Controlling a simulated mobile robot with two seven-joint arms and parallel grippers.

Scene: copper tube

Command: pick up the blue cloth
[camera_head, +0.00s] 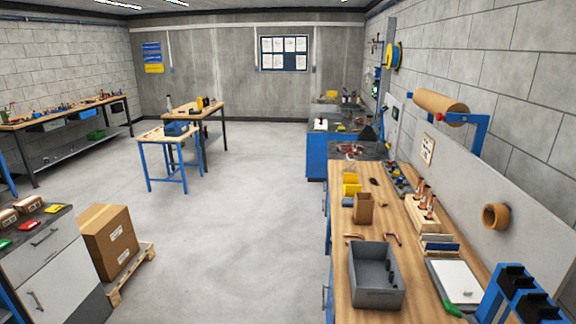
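I cannot make out a blue cloth for certain in the head view. A small blue item (176,128) sits on the low blue-legged table (150,136) in the middle distance, but it looks boxy and is too small to identify. A thin blue item (441,247) stands among flat pieces on the right workbench (342,222). Neither of my grippers is in view.
The workbench along the right wall holds a grey bin (362,292), a brown box (363,208) and a white-topped tray (457,281). A cardboard box (108,240) stands on a pallet at left. The floor (240,230) between is clear.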

